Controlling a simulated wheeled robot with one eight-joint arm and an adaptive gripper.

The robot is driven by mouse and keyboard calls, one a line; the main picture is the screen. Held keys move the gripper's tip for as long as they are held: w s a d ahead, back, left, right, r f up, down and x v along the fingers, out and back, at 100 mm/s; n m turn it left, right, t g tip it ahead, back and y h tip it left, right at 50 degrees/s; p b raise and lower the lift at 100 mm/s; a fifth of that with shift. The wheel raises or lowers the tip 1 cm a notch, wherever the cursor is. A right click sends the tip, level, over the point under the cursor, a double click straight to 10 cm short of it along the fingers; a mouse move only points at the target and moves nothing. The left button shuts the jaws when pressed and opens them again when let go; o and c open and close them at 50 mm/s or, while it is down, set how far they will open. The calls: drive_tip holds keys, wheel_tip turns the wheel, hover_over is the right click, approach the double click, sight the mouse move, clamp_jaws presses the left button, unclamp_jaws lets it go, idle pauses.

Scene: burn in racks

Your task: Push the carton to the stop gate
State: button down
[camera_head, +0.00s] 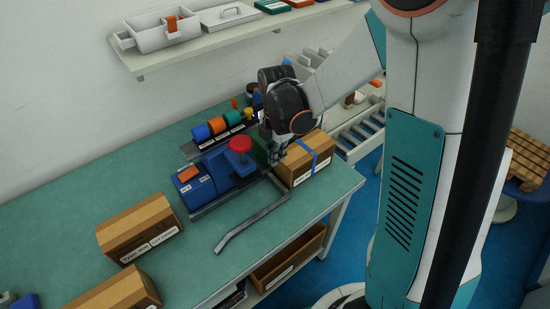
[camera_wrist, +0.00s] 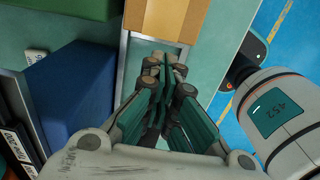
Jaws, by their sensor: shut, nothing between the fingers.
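A brown carton with a blue strap (camera_head: 306,158) sits at the right end of the green bench, beside a roller conveyor (camera_head: 362,133). My gripper (camera_head: 277,158) is shut and empty, pointing down at the carton's left side. In the wrist view the shut fingertips (camera_wrist: 168,68) are just short of the near edge of the carton (camera_wrist: 165,18); I cannot tell whether they touch it. I cannot make out a stop gate for certain; my arm covers part of the conveyor area.
A blue device with a red knob (camera_head: 240,144) stands left of my gripper. A bent metal rail (camera_head: 250,217) lies in front. Two other cartons, one of them here (camera_head: 138,228), are at the left. A wall shelf (camera_head: 210,42) is above.

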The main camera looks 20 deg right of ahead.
wheel_tip(320, 180, down, 9)
drive_tip(key=b, duration=0.3)
drive_tip(key=shift+f, duration=0.1)
